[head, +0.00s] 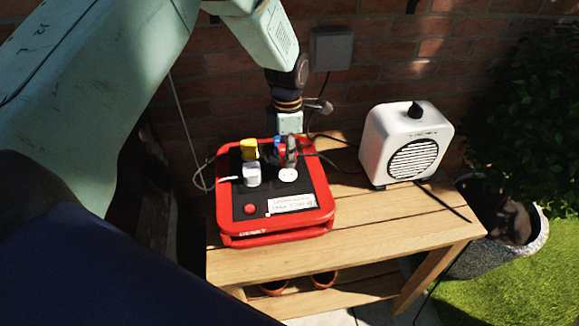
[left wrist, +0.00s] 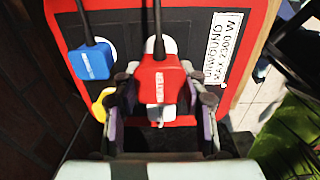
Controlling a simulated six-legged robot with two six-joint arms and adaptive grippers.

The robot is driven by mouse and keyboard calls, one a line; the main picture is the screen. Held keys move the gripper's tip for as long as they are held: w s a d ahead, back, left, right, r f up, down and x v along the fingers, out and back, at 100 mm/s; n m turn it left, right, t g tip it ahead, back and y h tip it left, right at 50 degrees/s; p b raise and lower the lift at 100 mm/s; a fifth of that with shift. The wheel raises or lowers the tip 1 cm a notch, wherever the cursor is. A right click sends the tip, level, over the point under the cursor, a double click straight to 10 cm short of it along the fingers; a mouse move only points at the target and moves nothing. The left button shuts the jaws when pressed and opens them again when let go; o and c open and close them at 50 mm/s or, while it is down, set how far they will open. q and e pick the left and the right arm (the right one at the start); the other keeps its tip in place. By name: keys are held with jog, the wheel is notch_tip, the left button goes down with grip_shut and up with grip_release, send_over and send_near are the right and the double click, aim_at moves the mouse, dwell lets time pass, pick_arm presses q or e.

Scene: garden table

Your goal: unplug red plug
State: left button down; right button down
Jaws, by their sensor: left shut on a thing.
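The red plug (left wrist: 160,82) carries a pale label and a dark cable, and sits between the fingers of my left gripper (left wrist: 158,92) in the left wrist view. The gripper is shut on it. In the head view my left gripper (head: 287,152) points down over the red power box (head: 275,234), and mostly hides the plug. A white round socket face shows partly behind the plug in the wrist view; I cannot tell whether the pins are seated. My right gripper is not in view.
The box also holds a yellow plug (head: 249,149), a white plug (head: 252,174) and a blue plug (left wrist: 91,62), close to my gripper. A white heater (head: 406,145) stands right on the wooden table (head: 375,243). A brick wall (head: 220,107) is behind. Cables trail around the box.

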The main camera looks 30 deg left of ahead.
pick_arm(q)
jog(key=shift+r+p, duration=0.5)
jog(key=shift+r, duration=0.1)
